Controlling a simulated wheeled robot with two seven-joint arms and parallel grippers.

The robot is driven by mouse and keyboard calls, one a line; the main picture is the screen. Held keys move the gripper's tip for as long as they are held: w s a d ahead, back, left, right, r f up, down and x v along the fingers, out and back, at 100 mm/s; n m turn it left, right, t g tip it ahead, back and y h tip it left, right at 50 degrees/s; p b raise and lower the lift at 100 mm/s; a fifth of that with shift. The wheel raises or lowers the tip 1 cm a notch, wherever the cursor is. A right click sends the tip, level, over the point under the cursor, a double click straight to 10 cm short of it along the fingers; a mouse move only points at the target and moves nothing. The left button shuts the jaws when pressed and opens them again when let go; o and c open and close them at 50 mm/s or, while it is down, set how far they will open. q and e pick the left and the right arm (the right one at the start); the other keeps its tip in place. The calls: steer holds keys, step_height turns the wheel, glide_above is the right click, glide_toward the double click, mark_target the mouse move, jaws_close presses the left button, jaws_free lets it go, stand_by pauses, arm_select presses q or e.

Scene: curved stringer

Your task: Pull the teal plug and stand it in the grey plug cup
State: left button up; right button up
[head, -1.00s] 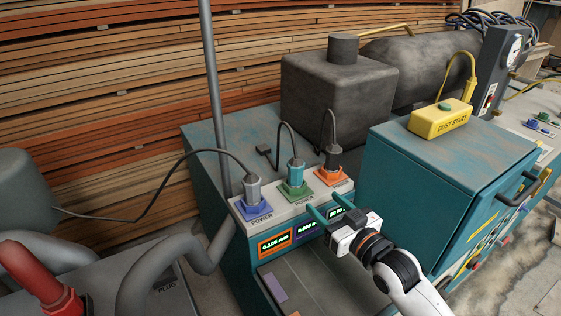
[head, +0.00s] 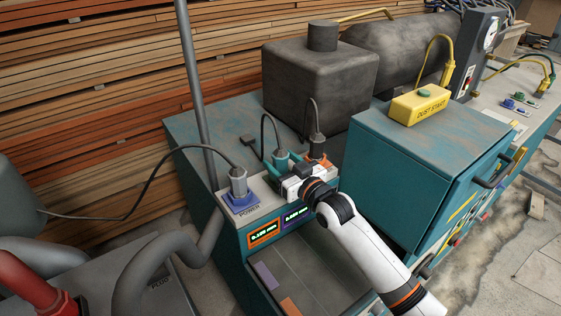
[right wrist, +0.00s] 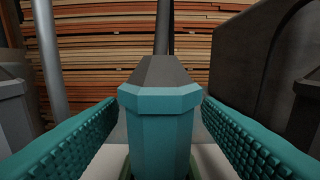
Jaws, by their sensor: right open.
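The teal plug (head: 281,158) stands upright in the middle socket of the power strip, with a dark cord rising from its top. My right gripper (head: 284,167) is open around it. In the right wrist view the plug (right wrist: 158,130) stands between the two teal ridged fingers, with a gap on both sides. The green socket base is mostly hidden by the gripper in the head view. I cannot make out the grey plug cup; a "PLUG" label shows on a grey surface at the lower left, partly behind a hose. My left gripper is not in view.
A grey plug (head: 238,181) sits in the blue socket (head: 240,203) to the left. A dark plug (head: 317,147) sits close on the right in the orange socket. A grey pole (head: 195,90) and a teal cabinet (head: 420,170) flank the strip. A grey hose (head: 135,270) curves at lower left.

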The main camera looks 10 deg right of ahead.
steer(key=shift+w+a, duration=0.2)
steer(key=shift+w, duration=0.25)
steer(key=shift+s, duration=0.1)
steer(key=shift+c, duration=0.2)
steer(key=c, duration=1.1)
